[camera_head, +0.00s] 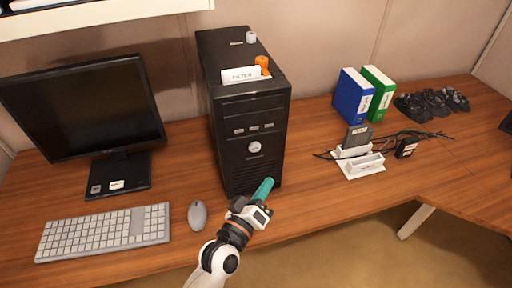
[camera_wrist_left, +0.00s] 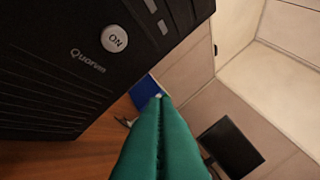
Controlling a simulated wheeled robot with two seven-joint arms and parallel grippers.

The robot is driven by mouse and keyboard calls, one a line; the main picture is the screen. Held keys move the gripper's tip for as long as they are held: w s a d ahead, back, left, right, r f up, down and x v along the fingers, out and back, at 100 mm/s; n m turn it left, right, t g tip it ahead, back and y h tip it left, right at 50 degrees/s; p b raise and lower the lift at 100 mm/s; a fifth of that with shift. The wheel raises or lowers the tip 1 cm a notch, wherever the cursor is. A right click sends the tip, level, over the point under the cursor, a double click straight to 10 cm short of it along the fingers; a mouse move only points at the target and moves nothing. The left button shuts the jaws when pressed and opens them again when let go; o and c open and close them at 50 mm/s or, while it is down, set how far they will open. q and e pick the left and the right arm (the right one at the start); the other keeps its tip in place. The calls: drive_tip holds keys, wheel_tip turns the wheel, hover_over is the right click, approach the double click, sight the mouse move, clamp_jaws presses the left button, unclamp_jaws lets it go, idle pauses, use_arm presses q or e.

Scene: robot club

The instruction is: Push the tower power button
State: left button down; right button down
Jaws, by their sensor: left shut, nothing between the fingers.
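The black tower (camera_head: 252,140) stands upright on the desk, with its front panel facing me. Its round, pale power button (camera_head: 255,147) sits on the middle of the front panel. My left gripper (camera_head: 264,187) is in front of the tower's lower front, below and slightly right of the button. Its teal fingers (camera_wrist_left: 160,140) are shut together and empty, apart from the button. My right gripper is not in view.
A monitor (camera_head: 85,108), keyboard (camera_head: 104,232) and mouse (camera_head: 197,215) are left of the tower. A white "FILTER" sign (camera_head: 240,74) and an orange piece (camera_head: 262,64) are on top. Binders (camera_head: 353,96), a white holder (camera_head: 361,165) and cables stand right. Desk between tower and holder is clear.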

use_arm(q)
drive_tip(key=shift+w, duration=0.1)
idle(0.3)
drive_tip(key=b, duration=0.3)
approach(255, 147)
drive_tip(key=shift+w+d+f, duration=0.15)
drive_tip(key=shift+w+d, duration=2.15)
drive_tip(key=shift+d, duration=0.05)
drive_tip(key=shift+w, duration=0.15)
drive_tip(key=shift+w+a, duration=0.1)
drive_tip(key=shift+w, duration=0.15)
